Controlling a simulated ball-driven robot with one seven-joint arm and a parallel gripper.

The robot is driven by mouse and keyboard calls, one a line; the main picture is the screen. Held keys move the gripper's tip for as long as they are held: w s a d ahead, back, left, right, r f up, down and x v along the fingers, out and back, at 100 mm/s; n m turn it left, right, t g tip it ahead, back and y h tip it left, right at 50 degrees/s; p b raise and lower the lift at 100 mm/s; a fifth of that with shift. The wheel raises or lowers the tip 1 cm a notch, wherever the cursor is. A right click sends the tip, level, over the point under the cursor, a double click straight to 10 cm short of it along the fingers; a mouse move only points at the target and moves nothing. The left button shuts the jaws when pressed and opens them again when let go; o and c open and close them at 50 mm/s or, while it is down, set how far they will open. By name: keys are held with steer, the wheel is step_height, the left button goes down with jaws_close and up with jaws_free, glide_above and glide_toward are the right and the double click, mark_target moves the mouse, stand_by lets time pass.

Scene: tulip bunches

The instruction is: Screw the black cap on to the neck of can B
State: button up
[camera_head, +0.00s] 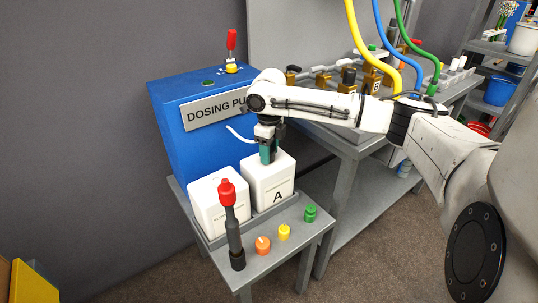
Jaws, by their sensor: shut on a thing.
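My gripper (268,155) is at the top of a white can marked A (280,189), its fingers pointing down. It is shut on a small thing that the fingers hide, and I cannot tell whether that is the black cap. Its tips are at or just above the can's top; contact is unclear. No letter B is readable. A second white can (207,208), with small unreadable lettering, stands to the left. No loose black cap shows.
Both cans stand on a grey stand (236,238). Along its front are an orange cap (263,245), a yellow cap (284,232) and a green cap (310,213). The blue dosing pump (172,122) is behind. A grey bench (345,147) with hoses stands right.

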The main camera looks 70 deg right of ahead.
steer(key=shift+b, duration=0.6)
steer(key=o, duration=1.1)
steer(key=shift+s+a, duration=0.1)
steer(key=shift+r+m+p, duration=0.15)
steer(key=shift+m+p, duration=0.35)
steer(key=shift+p, duration=0.25)
steer(key=shift+a+m+p, duration=0.1)
steer(key=shift+m+p, duration=0.9)
steer(key=shift+m, duration=0.2)
steer(key=m+p, duration=0.3)
steer(key=m, duration=0.1)
steer(key=shift+a+m, duration=0.1)
steer(key=shift+m, duration=0.2)
steer(key=shift+f+m, duration=0.2)
steer(key=shift+m, duration=0.3)
steer(key=shift+p, duration=0.3)
